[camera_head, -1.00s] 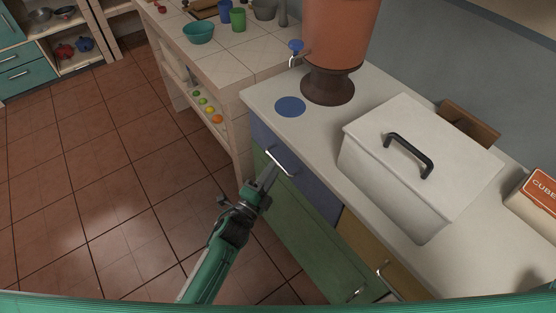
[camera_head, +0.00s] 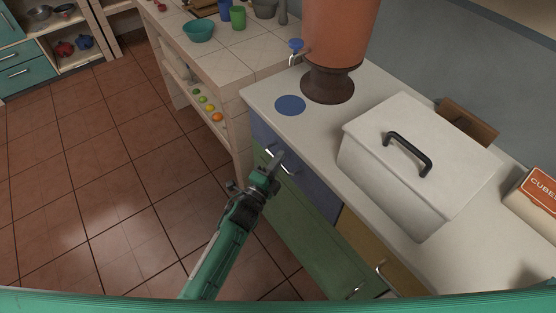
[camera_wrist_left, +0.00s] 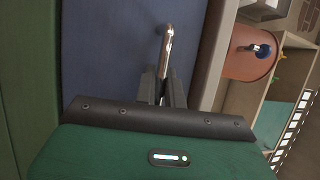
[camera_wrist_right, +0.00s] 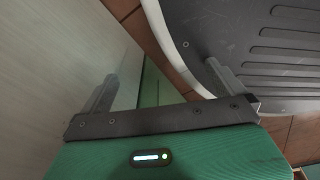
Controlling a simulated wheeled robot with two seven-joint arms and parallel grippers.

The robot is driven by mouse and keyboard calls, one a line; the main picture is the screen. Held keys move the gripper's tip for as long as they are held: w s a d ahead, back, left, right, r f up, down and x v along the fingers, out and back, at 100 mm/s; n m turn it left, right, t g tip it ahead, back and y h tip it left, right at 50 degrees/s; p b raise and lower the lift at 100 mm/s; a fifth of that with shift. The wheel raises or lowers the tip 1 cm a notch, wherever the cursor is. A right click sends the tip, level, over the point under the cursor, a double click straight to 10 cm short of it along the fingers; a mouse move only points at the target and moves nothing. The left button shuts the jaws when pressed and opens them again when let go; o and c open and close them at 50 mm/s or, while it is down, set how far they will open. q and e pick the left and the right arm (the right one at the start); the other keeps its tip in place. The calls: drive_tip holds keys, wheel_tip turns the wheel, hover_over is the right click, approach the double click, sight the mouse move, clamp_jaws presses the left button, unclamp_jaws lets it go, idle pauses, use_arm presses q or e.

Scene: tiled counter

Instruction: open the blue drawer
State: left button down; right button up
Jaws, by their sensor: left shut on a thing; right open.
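The blue drawer (camera_head: 317,194) is at the top of the counter cabinet and looks closed, its front just under the worktop. Its metal handle (camera_head: 290,170) shows on both sides of my left gripper (camera_head: 276,161). In the left wrist view the handle (camera_wrist_left: 167,45) stands between the fingers of my left gripper (camera_wrist_left: 163,85), which is shut on it against the blue front (camera_wrist_left: 112,50). My right gripper (camera_wrist_right: 165,95) shows only in its own wrist view, open and empty, low beside a pale panel.
A green front (camera_head: 300,240) lies below the blue drawer and a yellow one (camera_head: 365,245) to its right. On the worktop stand a white lidded box (camera_head: 400,170) and an orange dispenser (camera_head: 340,35). The tiled floor (camera_head: 120,180) to the left is clear.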

use_arm(q)
drive_tip(key=shift+a, duration=0.1)
use_arm(e)
drive_tip(key=shift+r, duration=0.1)
use_arm(q)
drive_tip(key=s+a+p, duration=0.1)
drive_tip(key=s+a, duration=0.7)
drive_tip(key=a, duration=0.3)
drive_tip(key=s+a+p, duration=0.2)
drive_tip(key=s+a, duration=0.7)
drive_tip(key=a, duration=0.3)
drive_tip(key=shift+a, duration=0.15)
use_arm(e)
drive_tip(key=s, duration=0.1)
drive_tip(key=s+d, duration=0.1)
drive_tip(key=s, duration=0.1)
drive_tip(key=shift+s+d+r, duration=0.15)
drive_tip(key=shift+s+r, duration=0.1)
drive_tip(key=shift+s, duration=0.1)
